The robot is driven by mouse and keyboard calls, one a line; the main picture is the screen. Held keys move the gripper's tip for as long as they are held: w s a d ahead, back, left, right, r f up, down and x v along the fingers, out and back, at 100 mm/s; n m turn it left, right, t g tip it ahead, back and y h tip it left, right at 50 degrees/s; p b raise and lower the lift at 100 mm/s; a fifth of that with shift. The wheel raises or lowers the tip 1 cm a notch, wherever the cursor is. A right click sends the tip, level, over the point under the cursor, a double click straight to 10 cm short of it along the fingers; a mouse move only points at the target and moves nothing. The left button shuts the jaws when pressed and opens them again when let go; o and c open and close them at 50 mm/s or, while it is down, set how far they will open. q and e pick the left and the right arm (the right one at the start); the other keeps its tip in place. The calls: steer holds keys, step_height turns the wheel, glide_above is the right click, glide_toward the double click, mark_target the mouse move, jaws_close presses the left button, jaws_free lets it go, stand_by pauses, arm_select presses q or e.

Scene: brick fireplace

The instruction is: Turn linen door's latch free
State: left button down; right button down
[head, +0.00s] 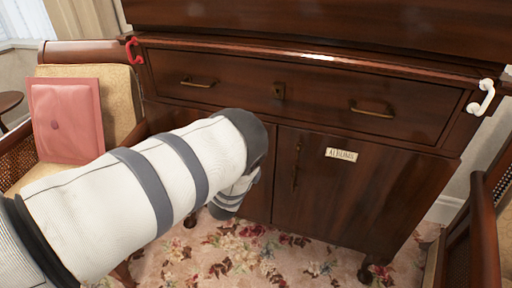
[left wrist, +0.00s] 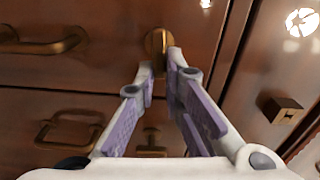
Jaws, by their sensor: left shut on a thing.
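My left gripper (left wrist: 160,68) is shut on a small brass latch (left wrist: 157,43) in the left wrist view. The latch stands on dark wood and shows just beyond the fingertips. In the head view my left arm reaches to the lower front of the dark wooden cabinet (head: 375,208). It hides the gripper, the latch and much of the left lower door. The right lower door carries a label reading ALBUMS (head: 341,155). No linen label shows. My right gripper is out of view.
A wide drawer (head: 320,95) with brass handles sits above the doors. A red hook (head: 134,51) and a white hook (head: 482,98) are at the cabinet's ends. A chair with a pink cushion (head: 66,120) stands left; another chair (head: 474,235) stands at right.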

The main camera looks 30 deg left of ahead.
arm_select(q)
steer(key=shift+f+m, duration=0.15)
steer(key=shift+m, duration=0.45)
steer(key=c, duration=1.7)
jaws_free()
steer(key=shift+a, duration=0.1)
steer(key=v, duration=1.2)
